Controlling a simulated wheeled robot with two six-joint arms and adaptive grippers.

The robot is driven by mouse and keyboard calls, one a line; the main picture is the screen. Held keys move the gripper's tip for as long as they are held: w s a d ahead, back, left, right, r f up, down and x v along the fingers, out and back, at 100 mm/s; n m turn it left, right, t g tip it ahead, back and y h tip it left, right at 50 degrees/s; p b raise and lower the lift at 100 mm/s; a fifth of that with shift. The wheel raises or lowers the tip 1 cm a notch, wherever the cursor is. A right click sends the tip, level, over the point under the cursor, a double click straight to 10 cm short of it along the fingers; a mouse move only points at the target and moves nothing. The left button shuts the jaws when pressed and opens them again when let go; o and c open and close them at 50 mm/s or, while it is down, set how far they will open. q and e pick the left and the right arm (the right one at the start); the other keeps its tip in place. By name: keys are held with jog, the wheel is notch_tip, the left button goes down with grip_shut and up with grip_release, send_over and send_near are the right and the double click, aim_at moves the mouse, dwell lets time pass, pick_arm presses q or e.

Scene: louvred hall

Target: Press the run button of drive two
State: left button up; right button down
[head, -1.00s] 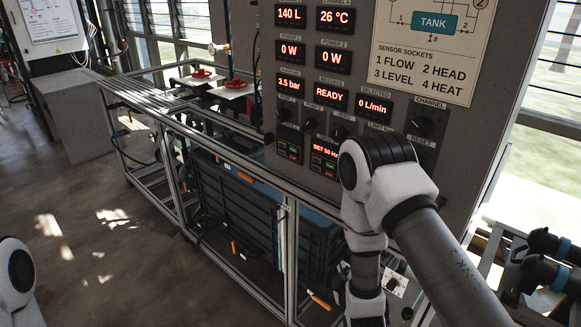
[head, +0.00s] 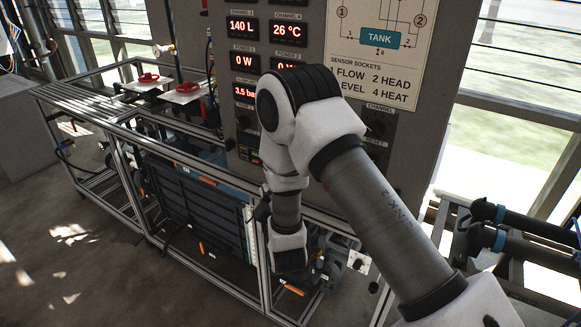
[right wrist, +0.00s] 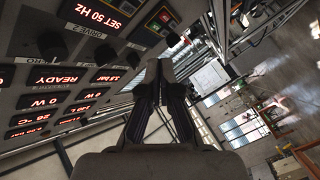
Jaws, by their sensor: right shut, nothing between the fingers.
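Drive two's unit, with its red SET 50 Hz display (right wrist: 115,8), shows upside down at the top of the right wrist view. Its run button cannot be made out there. In the head view my right arm hides that part of the grey panel (head: 215,50). A neighbouring unit with a green button (right wrist: 163,17) lies to its right in the wrist view. My right gripper (right wrist: 158,70) is shut and empty, apart from the panel face. In the head view the gripper (head: 261,206) is small and dark beside my wrist, below the panel's controls. My left gripper is out of view.
Dark pipes with blue bands (head: 510,245) lie at the right. Floor at the lower left is clear.

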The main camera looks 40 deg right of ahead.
jog(key=w+d+p, duration=0.1)
jog(key=w+d, duration=0.2)
jog(key=d, duration=0.5)
jog(key=shift+d, duration=0.2)
jog(key=shift+w, duration=0.1)
jog(key=shift+d+p, duration=0.1)
jog(key=shift+p, duration=0.2)
dwell(0.8)
jog(key=shift+w+d, duration=0.15)
jog(key=shift+d, duration=0.1)
jog(key=shift+w+d, duration=0.15)
jog(key=shift+d, duration=0.2)
dwell(0.6)
jog(key=shift+a, duration=0.1)
jog(key=shift+s+a, duration=0.3)
jog(key=shift+a, duration=0.35)
